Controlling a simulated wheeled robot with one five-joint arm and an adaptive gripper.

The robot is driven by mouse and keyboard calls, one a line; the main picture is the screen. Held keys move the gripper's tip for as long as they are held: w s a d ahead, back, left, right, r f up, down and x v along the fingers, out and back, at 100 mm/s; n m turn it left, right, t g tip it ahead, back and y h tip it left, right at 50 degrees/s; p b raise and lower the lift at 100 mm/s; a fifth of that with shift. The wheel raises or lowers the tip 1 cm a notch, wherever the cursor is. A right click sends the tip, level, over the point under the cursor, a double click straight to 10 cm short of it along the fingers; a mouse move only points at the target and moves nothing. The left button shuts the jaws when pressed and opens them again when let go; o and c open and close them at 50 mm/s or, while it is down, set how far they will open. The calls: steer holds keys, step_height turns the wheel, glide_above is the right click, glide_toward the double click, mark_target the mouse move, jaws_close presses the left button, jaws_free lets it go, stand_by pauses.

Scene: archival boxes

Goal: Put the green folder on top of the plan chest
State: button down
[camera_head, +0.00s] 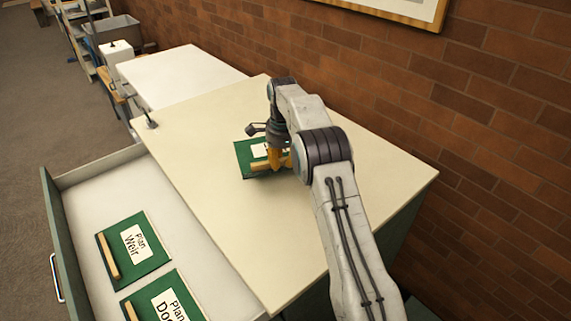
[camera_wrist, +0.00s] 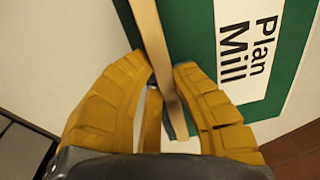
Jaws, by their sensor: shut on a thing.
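A green folder (camera_head: 245,157) is over the cream top of the plan chest (camera_head: 200,130), near its middle. In the wrist view the folder (camera_wrist: 205,20) has a white label reading "Plan Mill" and a wooden strip (camera_wrist: 150,30) along one edge. My gripper (camera_head: 276,162) has its yellow fingers on either side of this strip and is shut on it. It also shows in the wrist view (camera_wrist: 165,90). My arm hides part of the folder in the head view. I cannot tell whether the folder touches the chest top.
An open drawer (camera_head: 62,245) at the left holds green folders, one labelled "Plan Weir" (camera_head: 150,258) and another (camera_head: 150,292) partly cut off. A white-topped cabinet (camera_head: 180,75) stands behind the chest. A brick wall (camera_head: 400,90) runs along the right. The chest top around the folder is clear.

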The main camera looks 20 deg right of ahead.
mark_target(286, 176)
steer(key=shift+w+d+f, duration=0.3)
steer(key=shift+w+d, duration=0.15)
steer(key=shift+w+d+p, duration=0.2)
steer(key=shift+w+p, duration=0.1)
steer(key=shift+p, duration=0.6)
steer(key=shift+w+d+f+p, duration=0.45)
steer(key=shift+f+p, duration=0.2)
steer(key=shift+p, duration=0.2)
steer(key=shift+f+p, duration=0.75)
steer(key=shift+p, duration=0.3)
steer(key=shift+w+f, duration=0.1)
steer(key=shift+f, duration=1.2)
steer(key=c, duration=1.2)
jaws_free()
steer(key=shift+o, duration=0.2)
